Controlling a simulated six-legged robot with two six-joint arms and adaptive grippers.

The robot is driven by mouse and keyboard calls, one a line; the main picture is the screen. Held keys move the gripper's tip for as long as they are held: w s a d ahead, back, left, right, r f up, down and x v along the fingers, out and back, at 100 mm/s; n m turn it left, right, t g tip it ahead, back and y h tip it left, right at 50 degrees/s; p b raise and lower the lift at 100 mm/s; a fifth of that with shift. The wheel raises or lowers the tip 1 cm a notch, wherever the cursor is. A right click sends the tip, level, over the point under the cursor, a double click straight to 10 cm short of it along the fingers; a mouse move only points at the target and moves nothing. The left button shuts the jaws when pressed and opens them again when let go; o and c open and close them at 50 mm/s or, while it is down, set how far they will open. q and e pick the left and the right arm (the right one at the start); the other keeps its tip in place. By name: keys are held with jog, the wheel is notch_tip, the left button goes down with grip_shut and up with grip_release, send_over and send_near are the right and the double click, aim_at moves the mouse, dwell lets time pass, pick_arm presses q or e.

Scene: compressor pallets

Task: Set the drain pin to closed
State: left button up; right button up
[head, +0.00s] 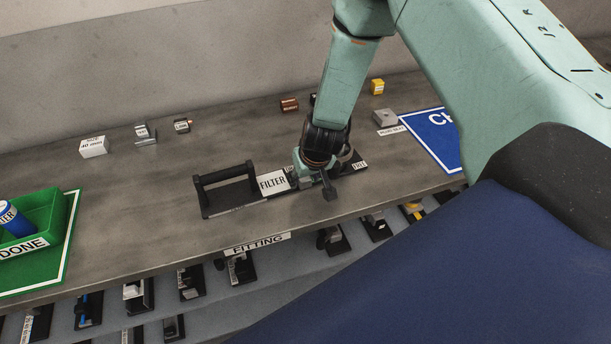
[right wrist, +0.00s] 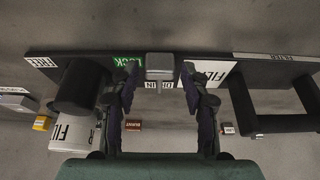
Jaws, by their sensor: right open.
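The black pallet with a tall handle (head: 225,176) and a white FILTER label (head: 273,182) lies on the grey bench. In the right wrist view the handle (right wrist: 282,124) is at the right. A grey block (right wrist: 159,65), apparently the drain pin, sits at the middle of the pallet beside a partly hidden label reading D…IN (right wrist: 158,85). A green LOCK label (right wrist: 125,62) is just left of it. My right gripper (right wrist: 158,78) is open, with one finger on each side of the block; contact cannot be told. My left gripper is not in view.
A green DONE tray (head: 45,218) holds a blue-and-white cylinder (head: 14,217) at the left. A blue board (head: 435,135) lies at the right. Small boxes (head: 93,146) stand along the back. Several parts fill the lower shelf (head: 205,310). The bench's left middle is clear.

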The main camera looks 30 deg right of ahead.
jog(key=shift+o, duration=0.4)
jog(key=shift+r, duration=0.1)
jog(key=v, duration=1.1)
jog(key=shift+s+r, duration=0.15)
jog(key=shift+r, duration=0.25)
jog(key=shift+a, duration=0.1)
